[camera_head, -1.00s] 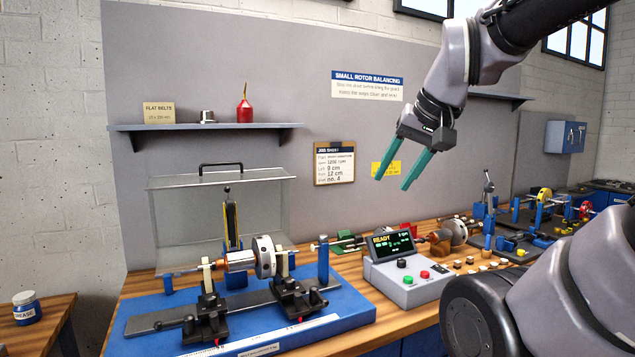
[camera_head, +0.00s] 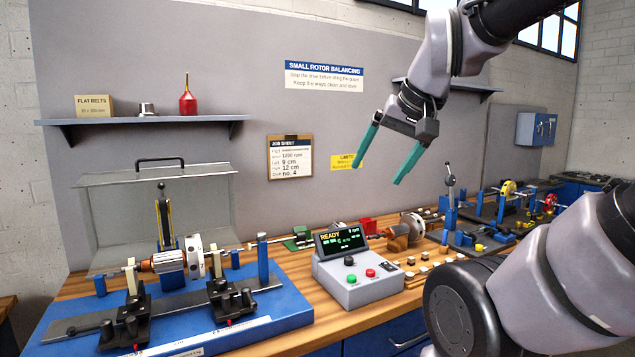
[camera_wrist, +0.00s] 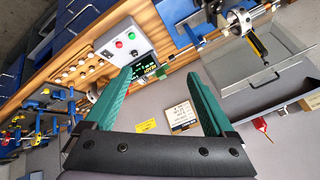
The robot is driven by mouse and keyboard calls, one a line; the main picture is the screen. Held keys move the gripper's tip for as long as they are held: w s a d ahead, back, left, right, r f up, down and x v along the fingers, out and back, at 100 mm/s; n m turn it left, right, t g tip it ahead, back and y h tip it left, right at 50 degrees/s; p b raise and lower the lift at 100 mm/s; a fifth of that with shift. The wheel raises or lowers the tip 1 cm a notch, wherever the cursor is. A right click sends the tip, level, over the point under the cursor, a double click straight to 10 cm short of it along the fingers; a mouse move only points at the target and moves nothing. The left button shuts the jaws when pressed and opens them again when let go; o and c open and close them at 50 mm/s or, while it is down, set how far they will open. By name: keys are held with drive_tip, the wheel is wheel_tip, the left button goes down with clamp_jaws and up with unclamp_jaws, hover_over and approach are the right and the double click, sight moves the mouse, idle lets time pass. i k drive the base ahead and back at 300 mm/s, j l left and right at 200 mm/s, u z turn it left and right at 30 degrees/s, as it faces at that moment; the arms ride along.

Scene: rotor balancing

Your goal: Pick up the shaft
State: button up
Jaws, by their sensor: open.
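My gripper (camera_head: 379,174) is open and empty, with green fingers pointing down and left, in the air in front of the grey back panel. It also shows in the wrist view (camera_wrist: 161,73). A thin pale rod (camera_head: 258,246) lies behind the balancing machine, by a green block (camera_head: 299,240). Another rotor with a grey disc (camera_head: 412,226) and a brown block (camera_head: 398,238) lies behind the control box. A rotor with copper windings and a silver disc (camera_head: 194,258) rests across the machine's supports. I cannot tell which of these carries the task's shaft.
The control box (camera_head: 358,288) reads READY and stands on the wooden bench at the front. The blue balancing machine base (camera_head: 280,306) fills the left. Small weights (camera_head: 422,270) lie right of the box. Stands with coloured discs (camera_head: 508,188) are further right. A shelf (camera_head: 150,120) hangs on the panel.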

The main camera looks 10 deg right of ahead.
sight(439, 220)
drive_tip(key=i+l, duration=0.15)
drive_tip(key=l, duration=0.3)
drive_tip(key=i+l, duration=0.1)
drive_tip(key=l, duration=0.35)
drive_tip(key=i+l+z, duration=0.1)
drive_tip(key=l, duration=0.35)
drive_tip(key=i+l, duration=0.2)
drive_tip(key=l, duration=0.25)
drive_tip(key=i+l, duration=0.15)
drive_tip(key=l, duration=0.25)
drive_tip(key=i+l+z, duration=0.1)
drive_tip(key=l, duration=0.35)
drive_tip(key=i+l, duration=0.2)
drive_tip(key=l, duration=0.2)
drive_tip(key=i+l, duration=0.2)
drive_tip(key=l, duration=0.25)
drive_tip(key=k+z, duration=0.05)
